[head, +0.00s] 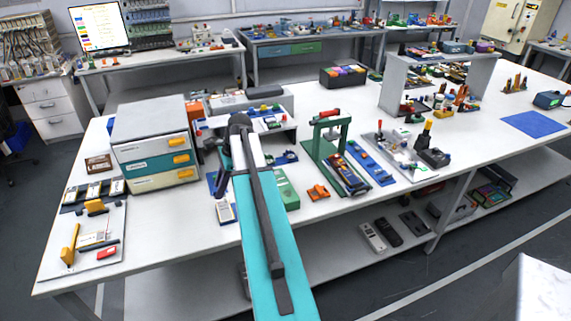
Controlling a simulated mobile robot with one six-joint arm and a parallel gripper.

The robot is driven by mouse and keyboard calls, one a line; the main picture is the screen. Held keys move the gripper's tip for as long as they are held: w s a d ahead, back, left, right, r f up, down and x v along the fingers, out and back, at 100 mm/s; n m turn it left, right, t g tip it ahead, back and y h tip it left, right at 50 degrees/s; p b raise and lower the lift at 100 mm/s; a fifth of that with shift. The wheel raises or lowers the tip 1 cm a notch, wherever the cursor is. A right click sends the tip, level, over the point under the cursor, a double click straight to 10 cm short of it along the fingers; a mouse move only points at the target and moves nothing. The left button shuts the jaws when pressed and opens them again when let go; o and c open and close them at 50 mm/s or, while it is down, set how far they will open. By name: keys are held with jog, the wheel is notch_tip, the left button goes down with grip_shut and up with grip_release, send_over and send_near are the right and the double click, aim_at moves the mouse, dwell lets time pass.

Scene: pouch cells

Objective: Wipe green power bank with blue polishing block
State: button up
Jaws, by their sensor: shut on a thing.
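A green case that looks like the power bank (286,190) lies on the table just right of my teal arm, which covers its left side. My gripper (221,188) is at the lower end of the dark wrist parts left of the arm, low over the table and left of the green case. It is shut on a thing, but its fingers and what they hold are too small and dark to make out. A small blue patch (212,182) shows beside the wrist; I cannot tell whether it is the polishing block or a mat.
A drawer cabinet (154,145) stands left of the arm. A green press frame (327,150) and an orange part (318,193) stand to the right. A pale device (225,212) lies near the front edge. A blue mat (536,124) lies far right, with some bare table before it.

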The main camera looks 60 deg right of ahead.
jog(key=s+d+r+m+t+h+p, duration=0.2)
jog(key=s+d+m+p, duration=0.3)
jog(key=s+d, duration=0.9)
jog(key=d+r+m+h, duration=0.1)
jog(key=d+m, duration=0.2)
jog(key=shift+s+d+m, duration=0.35)
jog(key=shift+s+m, duration=0.05)
